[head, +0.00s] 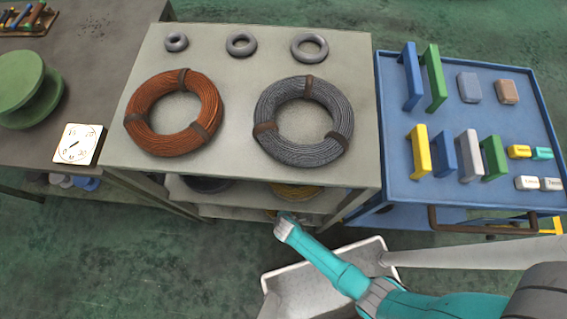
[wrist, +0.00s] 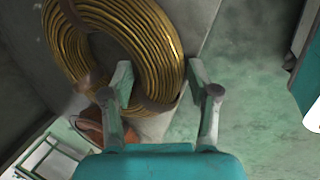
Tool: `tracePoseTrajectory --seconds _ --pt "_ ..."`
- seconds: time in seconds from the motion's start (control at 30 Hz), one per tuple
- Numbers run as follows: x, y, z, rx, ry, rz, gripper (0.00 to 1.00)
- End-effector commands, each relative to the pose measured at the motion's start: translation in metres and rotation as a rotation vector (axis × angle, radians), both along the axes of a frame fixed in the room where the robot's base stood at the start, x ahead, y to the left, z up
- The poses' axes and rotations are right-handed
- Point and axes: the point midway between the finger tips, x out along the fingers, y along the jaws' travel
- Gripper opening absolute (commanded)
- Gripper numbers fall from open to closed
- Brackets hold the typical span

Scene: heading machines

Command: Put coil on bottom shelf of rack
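A rack (head: 230,55) holds a copper coil (head: 172,112) and a grey coil (head: 303,120) flat on its top. Beneath, a dark coil (head: 208,184) and a yellow coil (head: 293,190) show partly on a lower shelf (head: 240,193). The bottom level is mostly hidden. My gripper (wrist: 160,80) is open. In the wrist view a yellow coil (wrist: 135,35) fills the upper left. Its right side overlaps the gap between my fingers, and the left finger crosses in front of it. I cannot tell if they touch. In the head view my arm ends at the rack's front.
A blue cart (head: 450,200) with upright blocks stands close on the rack's right. A dark table (head: 95,30) with a dial and green spool is on the left. A pale open bin (head: 290,285) lies below my arm. Green floor is free at lower left.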

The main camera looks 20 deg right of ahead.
Motion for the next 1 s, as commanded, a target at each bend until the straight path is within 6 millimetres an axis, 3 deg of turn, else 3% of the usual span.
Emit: tracePoseTrajectory --seconds 0.47,1.0 --pt "-0.003 0.000 0.007 -0.001 -0.001 0.001 0.68" --pt "-0.030 0.005 0.081 0.000 -0.001 0.002 0.68"
